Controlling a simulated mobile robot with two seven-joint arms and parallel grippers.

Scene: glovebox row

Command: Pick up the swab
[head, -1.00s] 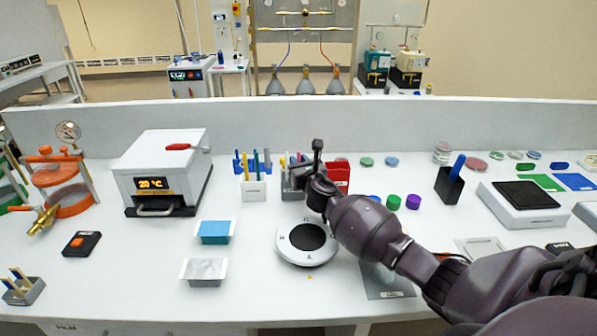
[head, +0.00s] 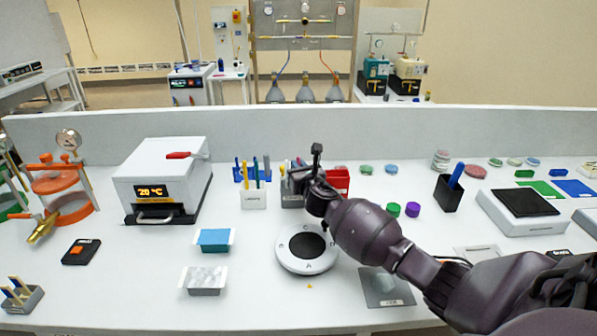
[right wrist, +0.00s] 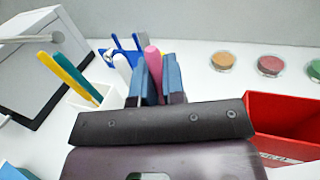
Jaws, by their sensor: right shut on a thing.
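The swab (right wrist: 153,58), which I take to be the upright pink-topped stick, shows between the fingers of my right gripper (right wrist: 158,80) in the right wrist view. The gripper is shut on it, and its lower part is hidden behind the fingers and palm. In the head view my right gripper (head: 298,180) is over the grey holder (head: 291,201) behind the round plate. The arm hides most of the contact there, and I cannot tell whether the swab is clear of the holder. My left gripper is not in view.
A white cup (head: 253,200) with yellow and teal sticks stands left of the gripper, a red box (right wrist: 283,120) right of it. A blue rack (right wrist: 123,56) is behind. The round device (head: 306,264) sits in front.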

